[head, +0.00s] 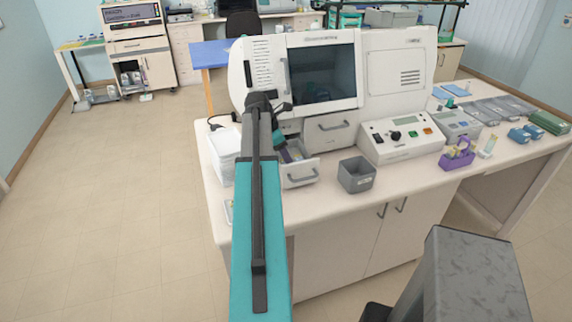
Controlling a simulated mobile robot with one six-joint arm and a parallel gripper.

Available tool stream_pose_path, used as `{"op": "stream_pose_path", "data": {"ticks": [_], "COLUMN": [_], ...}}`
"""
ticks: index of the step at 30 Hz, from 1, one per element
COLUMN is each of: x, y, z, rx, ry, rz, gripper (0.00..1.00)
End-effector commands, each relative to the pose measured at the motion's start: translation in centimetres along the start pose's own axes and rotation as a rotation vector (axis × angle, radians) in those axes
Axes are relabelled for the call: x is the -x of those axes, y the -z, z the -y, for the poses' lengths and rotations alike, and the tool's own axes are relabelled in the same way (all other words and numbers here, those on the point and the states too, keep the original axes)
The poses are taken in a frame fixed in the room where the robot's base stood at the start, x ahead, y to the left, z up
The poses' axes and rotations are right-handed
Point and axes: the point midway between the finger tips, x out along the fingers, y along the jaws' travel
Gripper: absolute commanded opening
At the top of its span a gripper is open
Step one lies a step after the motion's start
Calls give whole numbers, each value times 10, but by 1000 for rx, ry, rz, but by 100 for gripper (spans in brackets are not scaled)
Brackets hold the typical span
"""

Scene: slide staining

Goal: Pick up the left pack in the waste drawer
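The waste drawer (301,173) is pulled out at the lower front of the large white machine, left of the machine's middle. Inside it I see a small dark bluish item (293,153), likely a pack. The arm covers the drawer's left side, so I cannot tell how many packs lie there or make out the left one. My gripper (281,107) is in front of the machine's left part, above and slightly left of the open drawer. It is small and dark here, and its finger gap is not clear. No held object shows.
The white machine (375,75) stands behind the drawer. A closed drawer (328,128) is to the right. A grey open bin (356,175) stands on the counter right of the waste drawer. A white stack of trays (222,155) is left of the arm. A control box (402,140) sits further right.

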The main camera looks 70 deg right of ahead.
Motion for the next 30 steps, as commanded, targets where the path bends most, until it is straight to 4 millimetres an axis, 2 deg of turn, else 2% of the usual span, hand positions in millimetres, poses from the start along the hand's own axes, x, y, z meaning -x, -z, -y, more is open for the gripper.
{"op": "stream_pose_path", "data": {"ticks": [1,6,8,20,30], "x": [0,0,0,3,27], "y": [0,0,0,-2,-12], "z": [0,0,0,0,-1], "rx": [0,0,0,-1,-2], "ry": [0,0,0,0,-1], "rz": [0,0,0,0,1], "gripper": [49,21,14,13,13]}}
